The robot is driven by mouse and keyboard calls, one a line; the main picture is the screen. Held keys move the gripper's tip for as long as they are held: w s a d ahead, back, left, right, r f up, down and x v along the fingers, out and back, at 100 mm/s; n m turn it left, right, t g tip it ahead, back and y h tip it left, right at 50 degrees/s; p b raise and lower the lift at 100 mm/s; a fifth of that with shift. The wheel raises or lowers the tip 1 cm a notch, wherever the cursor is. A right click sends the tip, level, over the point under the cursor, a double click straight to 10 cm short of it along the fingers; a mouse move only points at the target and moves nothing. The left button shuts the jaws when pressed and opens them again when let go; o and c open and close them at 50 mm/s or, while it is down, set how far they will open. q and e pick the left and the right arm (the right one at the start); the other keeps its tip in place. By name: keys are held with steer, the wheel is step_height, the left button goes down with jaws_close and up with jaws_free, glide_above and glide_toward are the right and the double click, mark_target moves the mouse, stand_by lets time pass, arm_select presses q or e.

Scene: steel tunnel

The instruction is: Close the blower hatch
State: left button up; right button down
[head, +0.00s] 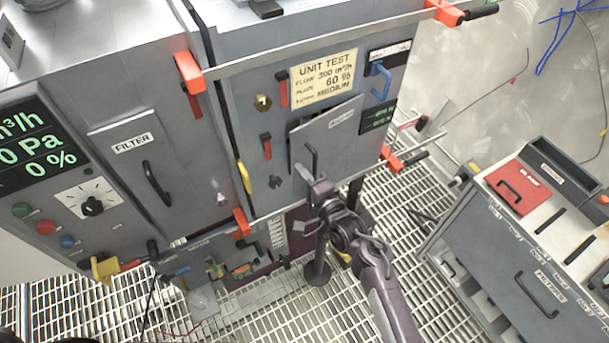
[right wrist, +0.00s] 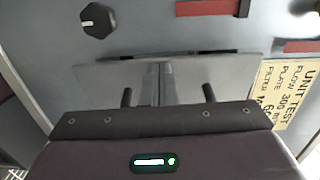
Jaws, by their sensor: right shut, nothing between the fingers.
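The blower hatch (head: 335,128) is a grey panel with a small label, too small to read surely, on the front of the steel unit. It looks skewed to the unit's front, so it appears ajar. Its dark bar handle (head: 312,158) stands near its lower left. My right gripper (head: 317,186) is shut and empty at the lower edge of the hatch, close to the handle. In the right wrist view the shut fingers (right wrist: 161,85) point at the grey hatch panel (right wrist: 220,72); whether they touch it cannot be told. My left gripper is not in view.
The unit test sign (head: 323,76) and a blue handle (head: 380,80) are above the hatch. The filter door (head: 128,147) is to the left. Red-orange latches (head: 189,72) line the unit. A grey cart (head: 500,250) stands right. Grating floor (head: 400,210) lies between.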

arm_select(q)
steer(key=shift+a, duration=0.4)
